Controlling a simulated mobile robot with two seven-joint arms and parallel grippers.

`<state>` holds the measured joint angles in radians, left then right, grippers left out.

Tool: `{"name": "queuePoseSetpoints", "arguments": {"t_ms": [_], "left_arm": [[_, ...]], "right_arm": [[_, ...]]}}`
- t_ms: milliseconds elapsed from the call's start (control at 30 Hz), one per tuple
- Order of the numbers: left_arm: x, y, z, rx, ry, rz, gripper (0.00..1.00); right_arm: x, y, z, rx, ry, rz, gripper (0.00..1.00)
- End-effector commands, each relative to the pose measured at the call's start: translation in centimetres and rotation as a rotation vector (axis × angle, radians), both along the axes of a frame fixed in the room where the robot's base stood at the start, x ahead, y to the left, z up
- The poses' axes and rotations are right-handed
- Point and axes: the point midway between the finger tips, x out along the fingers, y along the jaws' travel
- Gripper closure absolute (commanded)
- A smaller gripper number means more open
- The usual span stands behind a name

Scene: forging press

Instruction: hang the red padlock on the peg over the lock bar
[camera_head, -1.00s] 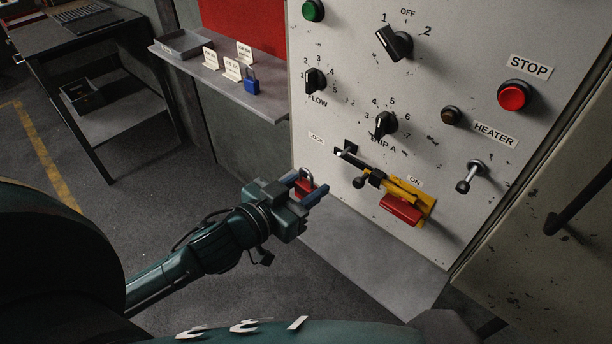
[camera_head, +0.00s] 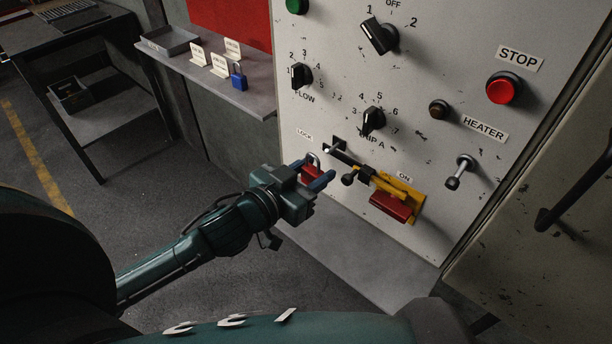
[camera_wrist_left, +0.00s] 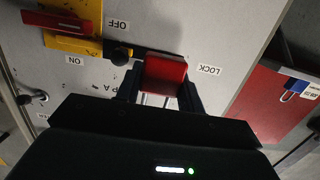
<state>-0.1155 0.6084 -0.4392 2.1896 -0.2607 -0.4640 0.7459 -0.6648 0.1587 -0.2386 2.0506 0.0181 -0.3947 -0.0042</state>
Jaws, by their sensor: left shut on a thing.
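My left gripper (camera_head: 318,178) is shut on the red padlock (camera_head: 311,173), which has its silver shackle upright. In the left wrist view the padlock (camera_wrist_left: 164,75) sits between the two dark fingers. The peg (camera_head: 329,149) with a light tip sticks out of the panel by the LOCK label, just above and right of the shackle; they look apart. The dark lock bar (camera_head: 350,160) runs from there down to a yellow bracket (camera_head: 411,191) with a red handle (camera_head: 390,207), by the ON label. The peg cannot be made out in the wrist view. My right gripper is out of view.
A shelf (camera_head: 250,101) at the left holds a blue padlock (camera_head: 238,81), cards and a tray. Open floor lies below the left arm.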

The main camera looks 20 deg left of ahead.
Motion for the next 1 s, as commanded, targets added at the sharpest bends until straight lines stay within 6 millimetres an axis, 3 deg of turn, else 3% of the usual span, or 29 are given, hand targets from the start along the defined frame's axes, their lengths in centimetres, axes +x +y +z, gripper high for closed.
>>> {"name": "queuePoseSetpoints", "arguments": {"t_ms": [1000], "left_arm": [[5.3,-1.9,-1.0,-0.001,-0.001,0.001,0.91]], "right_arm": [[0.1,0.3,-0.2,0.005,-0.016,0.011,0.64]]}}
